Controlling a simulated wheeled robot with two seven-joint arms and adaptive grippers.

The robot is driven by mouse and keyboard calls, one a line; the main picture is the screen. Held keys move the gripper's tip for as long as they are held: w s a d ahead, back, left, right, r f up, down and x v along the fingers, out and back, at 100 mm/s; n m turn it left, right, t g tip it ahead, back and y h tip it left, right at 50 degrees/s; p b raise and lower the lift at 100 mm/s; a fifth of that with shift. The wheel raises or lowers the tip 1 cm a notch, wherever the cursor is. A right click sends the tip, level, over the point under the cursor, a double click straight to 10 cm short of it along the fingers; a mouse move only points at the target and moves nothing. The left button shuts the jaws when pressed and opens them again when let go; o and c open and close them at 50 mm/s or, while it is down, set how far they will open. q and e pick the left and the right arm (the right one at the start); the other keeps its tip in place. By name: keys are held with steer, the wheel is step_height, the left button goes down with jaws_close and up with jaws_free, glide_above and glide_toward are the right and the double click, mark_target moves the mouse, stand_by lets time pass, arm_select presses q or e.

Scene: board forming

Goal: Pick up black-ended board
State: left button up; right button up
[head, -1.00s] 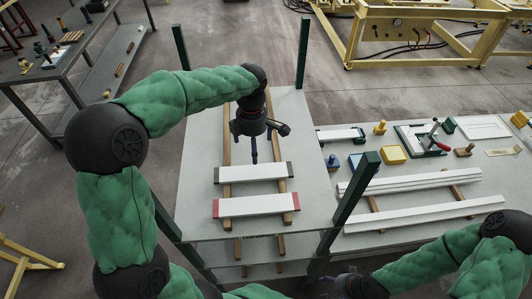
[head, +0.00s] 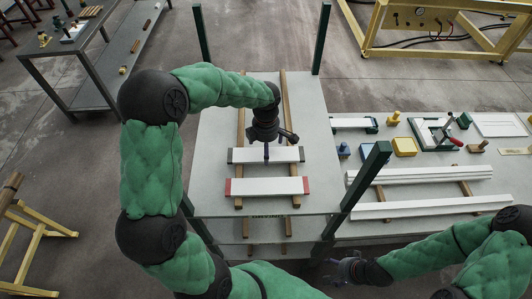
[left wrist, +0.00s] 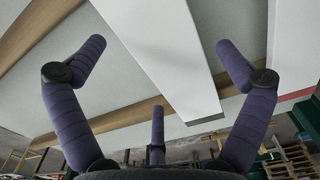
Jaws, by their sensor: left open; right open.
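The black-ended board (head: 285,154) is white with dark ends and lies across two wooden rails on the grey table. A similar board with red ends (head: 268,187) lies parallel, nearer to me. My left gripper (head: 267,150) is open above the middle of the black-ended board, a finger overlapping it in the head view. In the left wrist view the open fingers (left wrist: 162,60) spread either side of a white board (left wrist: 160,50), apparently the black-ended one; contact is not visible. My right gripper (head: 343,269) is open and empty, low in front of the tables.
Wooden rails (head: 240,115) run along the table (head: 215,130), with green posts at its corners, one (head: 366,175) near the right front. The right-hand table holds long white strips (head: 420,174), a yellow block (head: 404,147) and a clamp fixture.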

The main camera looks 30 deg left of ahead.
arm_select(q)
steer(key=shift+f, duration=0.15)
steer(key=c, duration=1.1)
steer(key=shift+c, duration=0.2)
